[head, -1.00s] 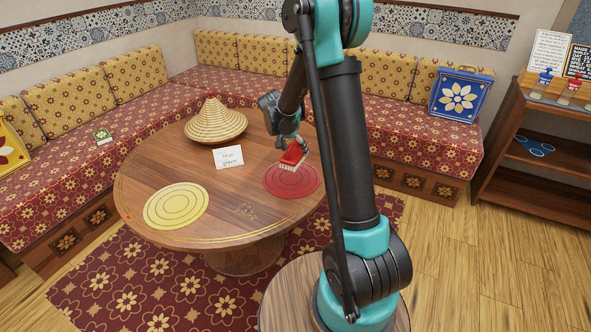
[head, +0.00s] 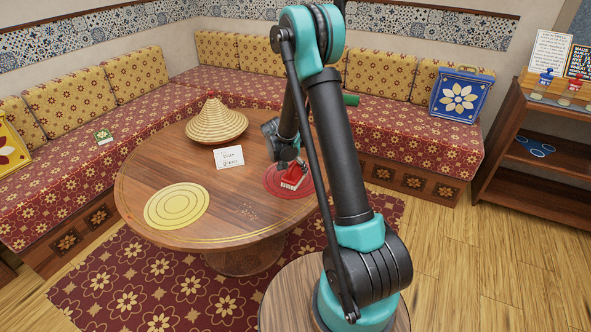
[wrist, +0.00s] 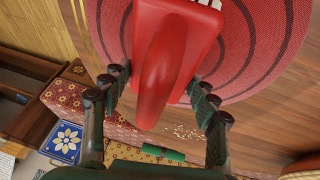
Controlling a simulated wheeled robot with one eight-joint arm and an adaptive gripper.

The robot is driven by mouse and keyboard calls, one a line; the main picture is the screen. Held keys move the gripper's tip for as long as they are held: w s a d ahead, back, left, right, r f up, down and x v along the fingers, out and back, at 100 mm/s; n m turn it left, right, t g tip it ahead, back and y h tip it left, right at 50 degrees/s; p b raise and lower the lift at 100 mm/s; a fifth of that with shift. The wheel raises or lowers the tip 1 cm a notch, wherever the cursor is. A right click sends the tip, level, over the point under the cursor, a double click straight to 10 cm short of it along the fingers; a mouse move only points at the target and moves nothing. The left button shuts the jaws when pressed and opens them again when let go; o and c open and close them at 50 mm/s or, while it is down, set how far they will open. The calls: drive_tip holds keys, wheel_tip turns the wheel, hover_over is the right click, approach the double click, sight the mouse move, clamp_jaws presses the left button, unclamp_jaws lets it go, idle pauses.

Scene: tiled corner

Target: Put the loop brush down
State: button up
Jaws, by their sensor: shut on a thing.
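The red loop brush (head: 293,179) with pale bristles is at the red round mat (head: 275,182) on the wooden table. In the wrist view the brush's red loop handle (wrist: 164,70) stands between the fingers of my gripper (wrist: 160,95), which is shut on it. In the head view my gripper (head: 292,165) is just above the brush, and my arm hides the mat's right part. I cannot tell whether the bristles touch the mat.
A yellow round mat (head: 176,206), a white card (head: 229,157) and a woven cone (head: 216,122) are on the table (head: 150,165). A blue flowered box (head: 461,95) stands on the bench at right.

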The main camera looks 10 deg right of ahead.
sight(287, 175)
drive_tip(key=shift+f, duration=0.1)
drive_tip(key=o, duration=1.6)
drive_tip(key=shift+c, duration=0.2)
drive_tip(key=v, duration=1.2)
drive_tip(key=s+d+r+n+y, duration=0.1)
drive_tip(key=s+d+n+y, duration=0.1)
drive_tip(key=s, duration=1.2)
drive_tip(key=s+d+r+n+t+y, duration=0.1)
drive_tip(key=s+d+n, duration=0.4)
drive_tip(key=s, duration=1)
drive_tip(key=shift+d+t+y, duration=0.25)
drive_tip(key=shift+t+y, duration=0.05)
drive_tip(key=shift+y, duration=0.2)
drive_tip(key=shift+s, duration=0.1)
